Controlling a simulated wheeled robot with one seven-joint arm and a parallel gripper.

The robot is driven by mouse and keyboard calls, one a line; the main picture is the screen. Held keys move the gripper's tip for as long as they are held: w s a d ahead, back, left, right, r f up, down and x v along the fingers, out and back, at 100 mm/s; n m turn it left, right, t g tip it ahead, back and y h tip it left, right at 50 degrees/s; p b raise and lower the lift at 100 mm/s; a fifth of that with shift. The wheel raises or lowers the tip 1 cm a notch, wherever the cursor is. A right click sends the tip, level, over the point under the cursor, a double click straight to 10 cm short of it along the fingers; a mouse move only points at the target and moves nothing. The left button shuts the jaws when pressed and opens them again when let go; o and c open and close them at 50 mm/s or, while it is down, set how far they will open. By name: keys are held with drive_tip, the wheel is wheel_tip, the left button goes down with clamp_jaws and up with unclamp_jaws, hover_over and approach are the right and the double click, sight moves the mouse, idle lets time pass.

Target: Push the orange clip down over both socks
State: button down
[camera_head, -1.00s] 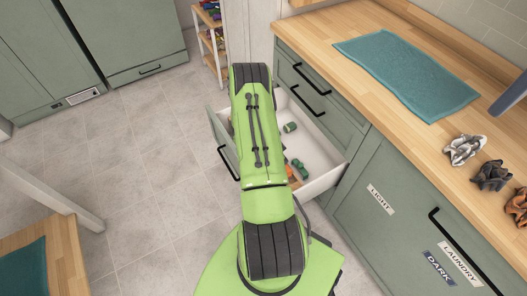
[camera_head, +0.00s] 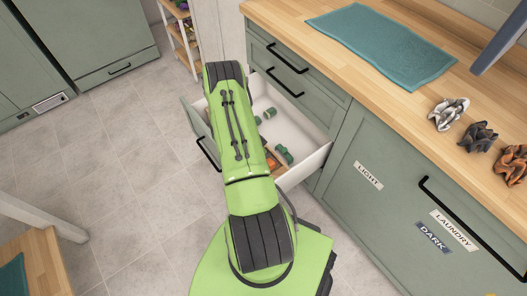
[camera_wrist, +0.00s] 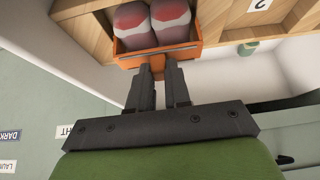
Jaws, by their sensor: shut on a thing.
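In the wrist view, the orange clip (camera_wrist: 130,61) is an open-sided orange piece running around the front and sides of two socks. The left sock (camera_wrist: 134,27) and right sock (camera_wrist: 172,22) are dark mauve with red and pale bands, side by side. My gripper (camera_wrist: 160,66) is shut on the near edge of the clip, its two dark fingers close together. The clip's lower side is hidden. In the head view my green arm reaches over the open drawer (camera_head: 309,160) and hides my gripper and the socks.
A wooden divider with a "2" label (camera_wrist: 260,4) stands beside the socks. Several green rolled items (camera_head: 284,153) lie in the drawer. The counter (camera_head: 400,105) above holds a teal towel (camera_head: 381,45) and several scrunchies (camera_head: 478,137).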

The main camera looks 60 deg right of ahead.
drive_tip(key=shift+s+r+p, duration=0.1)
drive_tip(key=shift+r+p, duration=0.65)
drive_tip(key=shift+r, duration=0.5)
drive_tip(key=shift+f+b, duration=2.3)
drive_tip(key=shift+b, duration=0.4)
idle(2.2)
drive_tip(key=c, duration=0.6)
unclamp_jaws()
drive_tip(key=shift+r, duration=0.1)
drive_tip(key=shift+r+p, duration=2.15)
drive_tip(key=shift+r, duration=1.3)
